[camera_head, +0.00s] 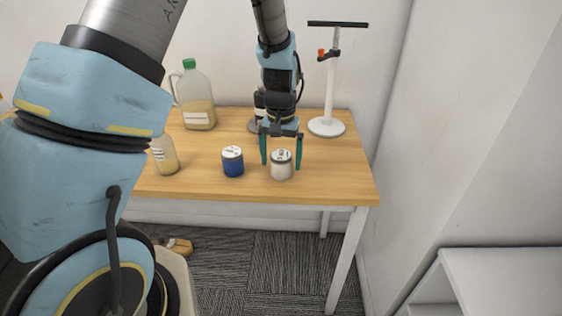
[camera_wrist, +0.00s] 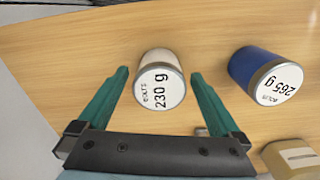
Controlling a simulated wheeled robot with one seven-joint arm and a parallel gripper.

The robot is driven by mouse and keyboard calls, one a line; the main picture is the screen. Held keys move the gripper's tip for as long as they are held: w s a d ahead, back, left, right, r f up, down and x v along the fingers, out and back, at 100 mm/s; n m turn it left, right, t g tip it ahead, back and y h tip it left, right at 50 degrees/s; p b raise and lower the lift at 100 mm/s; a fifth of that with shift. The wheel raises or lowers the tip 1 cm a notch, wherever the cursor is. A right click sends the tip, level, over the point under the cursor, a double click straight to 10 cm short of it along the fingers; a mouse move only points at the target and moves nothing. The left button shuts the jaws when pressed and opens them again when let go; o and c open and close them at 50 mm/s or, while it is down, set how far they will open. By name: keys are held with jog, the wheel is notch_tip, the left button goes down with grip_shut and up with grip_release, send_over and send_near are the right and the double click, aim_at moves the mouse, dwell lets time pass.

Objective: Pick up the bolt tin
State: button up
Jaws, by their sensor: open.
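The bolt tin (camera_head: 281,171) is a small white tin with a grey rim and a white lid label, standing upright near the table's front right. In the wrist view the tin (camera_wrist: 158,58) shows "BOLTS 230 g" on its lid. My gripper (camera_head: 281,164) is open and points down, with one teal finger on each side of this tin. In the wrist view my gripper (camera_wrist: 160,75) has its fingertips on either side of the tin, with visible gaps. A similar blue tin (camera_head: 233,169) stands to the left; its lid (camera_wrist: 276,83) reads "265 g", with its smaller word hard to read.
The wooden table (camera_head: 325,185) also holds a green-capped jug (camera_head: 197,105), a yellowish bottle (camera_head: 165,158) and a white stand (camera_head: 327,126) at the back right. Something stands partly hidden behind my gripper. A wall rises to the right. The tabletop right of the white tin is clear.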

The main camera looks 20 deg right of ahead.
jog(key=shift+f, duration=1.15)
grip_shut()
